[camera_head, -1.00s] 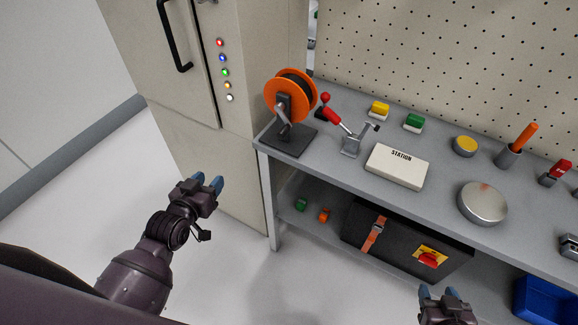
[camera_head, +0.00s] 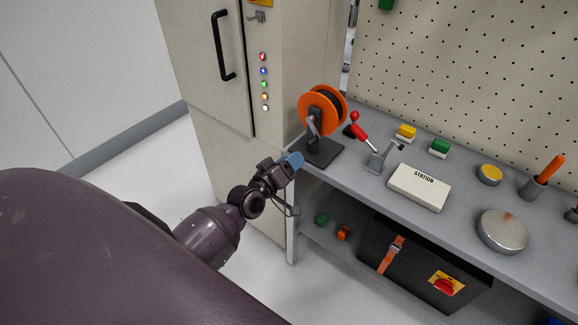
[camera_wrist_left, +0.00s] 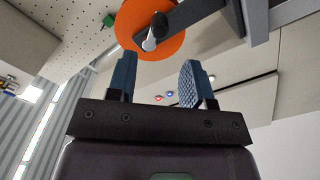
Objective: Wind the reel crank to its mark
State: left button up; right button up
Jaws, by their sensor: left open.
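The orange reel (camera_head: 320,110) stands on a dark base (camera_head: 320,152) at the left end of the grey bench. Its crank (camera_head: 314,127) hangs on the near side of the reel, with a grey arm and a dark handle. In the left wrist view the crank handle (camera_wrist_left: 159,22) shows in front of the orange disc (camera_wrist_left: 128,30), beyond the fingertips. I cannot make out a mark. My left gripper (camera_head: 293,161) is open and empty, just left of the reel base near the bench edge. It also shows in the left wrist view (camera_wrist_left: 157,75). My right gripper is out of frame.
A red-handled toggle clamp (camera_head: 375,150) stands right of the reel. The white station box (camera_head: 420,187) and a round metal tin (camera_head: 502,231) lie further right. A tall cabinet (camera_head: 290,80) stands behind the left gripper. A black case (camera_head: 410,270) is on the lower shelf.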

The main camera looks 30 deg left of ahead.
aim_at(308, 147)
pick_arm(q)
jog(key=shift+w+d+b, duration=0.15)
jog(key=shift+w+b, duration=0.15)
jog(key=shift+w, duration=0.75)
jog(key=shift+w+d+b, duration=0.1)
jog(key=shift+w+b, duration=0.2)
jog(key=shift+w, duration=0.75)
jog(key=shift+w+d+b, duration=0.1)
jog(key=shift+w+b, duration=0.3)
jog(key=shift+w, duration=1.1)
